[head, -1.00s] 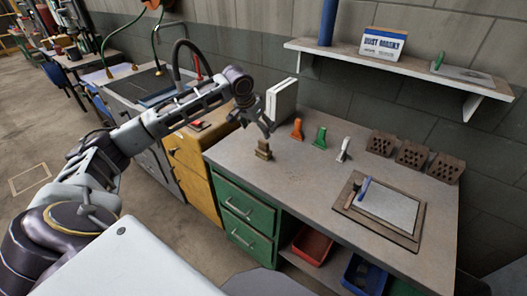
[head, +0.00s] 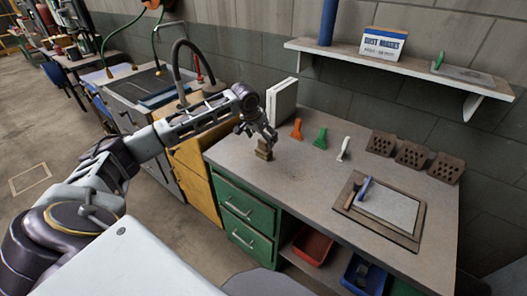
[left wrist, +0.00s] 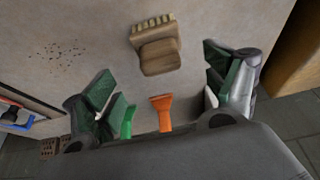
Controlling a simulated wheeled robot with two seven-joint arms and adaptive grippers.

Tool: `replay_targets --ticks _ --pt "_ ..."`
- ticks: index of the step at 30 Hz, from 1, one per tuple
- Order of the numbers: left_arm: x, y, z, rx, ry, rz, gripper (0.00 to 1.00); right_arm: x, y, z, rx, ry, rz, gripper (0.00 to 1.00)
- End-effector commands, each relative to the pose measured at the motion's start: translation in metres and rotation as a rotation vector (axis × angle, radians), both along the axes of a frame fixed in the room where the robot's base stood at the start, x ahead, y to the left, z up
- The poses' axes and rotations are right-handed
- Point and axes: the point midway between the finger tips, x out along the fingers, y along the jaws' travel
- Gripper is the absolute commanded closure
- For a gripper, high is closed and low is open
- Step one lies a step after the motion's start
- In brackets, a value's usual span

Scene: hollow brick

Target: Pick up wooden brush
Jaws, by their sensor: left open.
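The wooden brush (head: 264,150) stands on the grey bench top near its left end. In the left wrist view the brush (left wrist: 158,48) shows a brown wooden body with a row of pale bristles, and it lies beyond the gap between my fingers. My left gripper (head: 262,134) is just above and behind the brush in the head view, partly overlapping it. In the left wrist view my left gripper (left wrist: 165,88) is open, with green-padded fingers wide apart and nothing between them. I cannot see my right gripper.
Orange (head: 297,129), green (head: 320,138) and white (head: 343,149) scraper-like tools stand right of the brush. Several hollow bricks (head: 412,155) line the back. A framed board (head: 388,208) holds tools at the right. A white upright block (head: 282,102) stands behind my gripper. The bench's front middle is clear.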

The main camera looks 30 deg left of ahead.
Motion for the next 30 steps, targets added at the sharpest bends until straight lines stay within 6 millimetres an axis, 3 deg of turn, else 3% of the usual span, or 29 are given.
replay_targets --ticks 6,13,22,30 --pt "0.007 -0.001 -0.017 -0.001 0.0 0.0 0.14 -0.009 -0.002 -0.001 -0.001 0.01 0.0 0.6" --pt "0.008 -0.001 -0.018 0.0 0.0 0.0 0.14 -0.014 -0.002 -0.001 -0.003 0.016 0.0 0.6" --pt "0.009 -0.001 -0.024 0.0 0.001 0.0 0.14 -0.012 -0.002 -0.001 -0.002 0.014 0.0 0.6" --pt "0.019 0.0 -0.051 0.0 0.001 -0.001 0.14 -0.001 -0.002 0.0 -0.002 0.002 0.0 0.6"
